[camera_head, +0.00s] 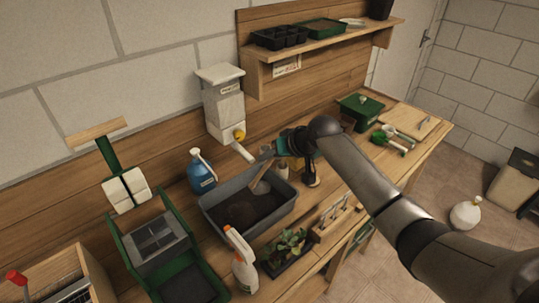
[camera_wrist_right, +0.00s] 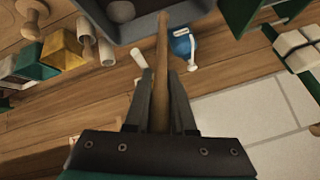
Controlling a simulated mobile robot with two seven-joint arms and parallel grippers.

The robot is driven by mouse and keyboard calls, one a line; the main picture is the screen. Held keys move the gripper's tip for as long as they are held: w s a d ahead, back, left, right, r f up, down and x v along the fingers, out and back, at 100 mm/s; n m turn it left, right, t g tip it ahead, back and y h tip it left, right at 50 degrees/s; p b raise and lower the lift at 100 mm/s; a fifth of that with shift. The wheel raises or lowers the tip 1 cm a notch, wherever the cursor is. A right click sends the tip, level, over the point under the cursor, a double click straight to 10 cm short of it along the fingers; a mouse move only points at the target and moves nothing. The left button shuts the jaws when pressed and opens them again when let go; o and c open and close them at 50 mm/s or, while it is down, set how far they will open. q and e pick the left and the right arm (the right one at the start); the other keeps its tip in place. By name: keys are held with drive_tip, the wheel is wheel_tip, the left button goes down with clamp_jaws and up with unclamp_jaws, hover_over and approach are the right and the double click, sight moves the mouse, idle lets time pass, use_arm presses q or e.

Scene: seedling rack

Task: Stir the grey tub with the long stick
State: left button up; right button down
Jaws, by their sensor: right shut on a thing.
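The grey tub (camera_head: 272,219) stands on the bench with dark soil (camera_head: 240,211) inside. In the wrist view its grey wall (camera_wrist_right: 135,31) shows at the top. My right gripper (camera_head: 270,152) is above the tub's back right side. It is shut on the long wooden stick (camera_wrist_right: 161,62), which runs between the two fingers (camera_wrist_right: 162,100). In the head view the stick (camera_head: 262,177) slants down into the tub. Its lower end is at the soil, but I cannot tell how deep it goes. My left gripper is not in view.
A blue bottle (camera_head: 201,172) stands just behind the tub, and a white spray bottle (camera_head: 241,262) in front. A seedling tray (camera_head: 290,250) is at the front right. A green potting stand (camera_head: 122,243) is at the left. A white dispenser (camera_head: 222,102) hangs on the back wall.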

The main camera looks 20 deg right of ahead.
wheel_tip(320, 180, down, 14)
drive_tip(key=b, duration=1)
idle(0.4)
